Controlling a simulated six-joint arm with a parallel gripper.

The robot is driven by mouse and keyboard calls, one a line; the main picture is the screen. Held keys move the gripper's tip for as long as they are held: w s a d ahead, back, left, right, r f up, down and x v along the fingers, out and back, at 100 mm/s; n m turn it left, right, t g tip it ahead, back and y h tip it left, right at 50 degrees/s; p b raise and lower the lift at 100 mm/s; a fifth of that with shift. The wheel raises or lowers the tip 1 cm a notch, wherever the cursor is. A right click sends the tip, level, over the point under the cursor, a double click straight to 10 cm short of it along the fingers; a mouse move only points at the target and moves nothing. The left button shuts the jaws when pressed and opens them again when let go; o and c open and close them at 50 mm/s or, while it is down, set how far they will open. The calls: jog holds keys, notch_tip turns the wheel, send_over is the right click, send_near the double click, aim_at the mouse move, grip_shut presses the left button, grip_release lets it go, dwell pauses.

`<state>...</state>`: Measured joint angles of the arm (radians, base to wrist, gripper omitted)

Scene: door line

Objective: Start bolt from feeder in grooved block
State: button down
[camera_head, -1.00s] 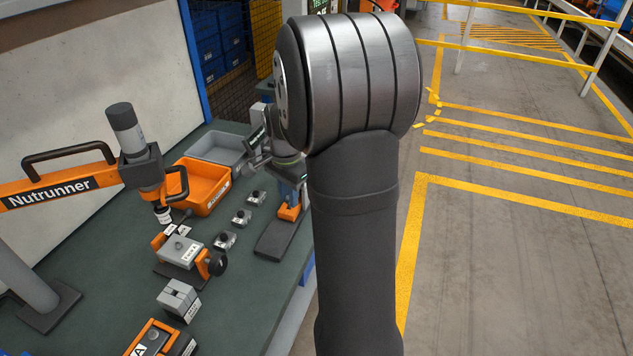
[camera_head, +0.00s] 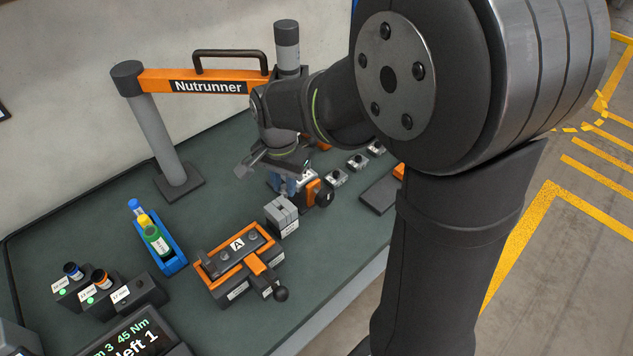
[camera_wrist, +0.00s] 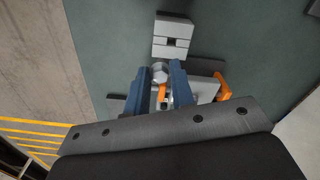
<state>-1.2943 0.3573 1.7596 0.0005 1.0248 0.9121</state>
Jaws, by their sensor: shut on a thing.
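My gripper (camera_head: 289,188) is in the middle of the table in the head view, with its blue fingers pointing down. In the wrist view my gripper (camera_wrist: 164,75) is shut on the silver hex-headed bolt (camera_wrist: 160,72), whose head shows between the fingertips; its shank is hard to make out. The grooved block (camera_head: 283,216) is a grey block just in front of the gripper. In the wrist view the grooved block (camera_wrist: 173,38) lies just beyond the fingertips, apart from the bolt. The feeder is mostly hidden behind my arm in the head view.
A clamp fixture with an orange part (camera_head: 313,192) sits close behind the grooved block, partly under my gripper. The orange nutrunner arm (camera_head: 205,84) stands behind.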

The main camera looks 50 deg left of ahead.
jog(key=shift+s+a+f, duration=0.1)
jog(key=shift+a+f, duration=0.2)
jog(key=shift+f, duration=0.35)
jog(key=shift+s+a+f, duration=0.15)
jog(key=shift+a+f, duration=0.15)
jog(key=shift+f, duration=0.4)
jog(key=shift+s+a+f, duration=0.1)
jog(key=shift+a+f, duration=0.2)
jog(key=shift+f, duration=0.35)
jog(key=shift+f, duration=1.4)
dwell(2.0)
dwell(0.6)
jog(key=c, duration=0.8)
grip_release()
jog(key=shift+o, duration=0.2)
jog(key=shift+r, duration=0.1)
jog(key=shift+r, duration=2.95)
